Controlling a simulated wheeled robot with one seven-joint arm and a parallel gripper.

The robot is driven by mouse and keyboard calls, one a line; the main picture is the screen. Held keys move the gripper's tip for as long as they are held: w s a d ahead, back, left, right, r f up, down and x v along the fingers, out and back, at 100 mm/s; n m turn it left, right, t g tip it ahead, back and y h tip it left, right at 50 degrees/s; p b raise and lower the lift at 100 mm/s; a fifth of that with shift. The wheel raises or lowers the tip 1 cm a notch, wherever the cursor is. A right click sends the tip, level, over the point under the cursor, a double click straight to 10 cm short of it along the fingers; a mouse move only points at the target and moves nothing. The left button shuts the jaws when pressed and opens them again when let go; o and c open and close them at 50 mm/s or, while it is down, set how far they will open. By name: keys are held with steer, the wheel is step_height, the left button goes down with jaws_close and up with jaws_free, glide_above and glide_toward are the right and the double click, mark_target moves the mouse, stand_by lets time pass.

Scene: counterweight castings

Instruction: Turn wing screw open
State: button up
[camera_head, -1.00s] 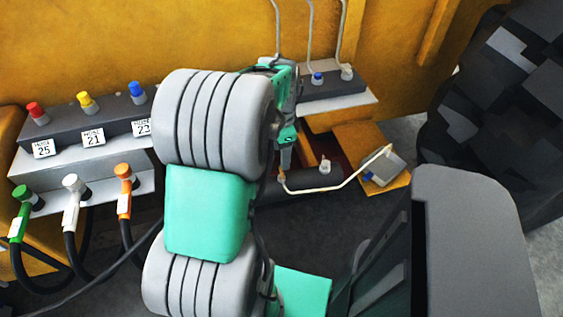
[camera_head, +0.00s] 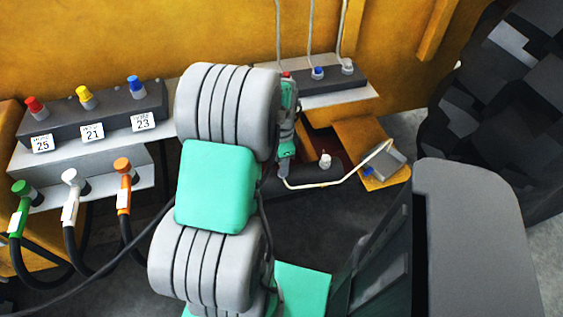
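My gripper (camera_head: 284,171) points down at the left part of a dark cylinder (camera_head: 306,176) under the orange machine. Its tip is at or just above the end of a thin pale pipe (camera_head: 325,183) that meets the cylinder. The fingers are small and partly hidden by my arm, so I cannot tell whether they are open or shut. I cannot make out a wing screw; the spot under the gripper is hidden. A whitish knob (camera_head: 325,160) stands on the cylinder just right of the gripper.
A dark block (camera_head: 335,81) with red, blue and grey fittings sits on a ledge behind my arm. Left is a block with numbered tags (camera_head: 92,133) and several coloured hose couplings. A grey box (camera_head: 385,163) is at the pipe's right end.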

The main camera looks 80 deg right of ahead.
jaws_close()
steer(key=shift+n, duration=0.4)
steer(key=n+p, duration=0.1)
steer(key=n, duration=0.2)
steer(key=shift+r+n, duration=0.1)
steer(key=shift+n, duration=0.2)
steer(key=n, duration=0.4)
steer(key=shift+n+p, duration=0.3)
steer(key=shift+p, duration=0.05)
steer(key=n, duration=0.4)
steer(key=shift+n+p, duration=0.4)
steer(key=shift+n, duration=1.8)
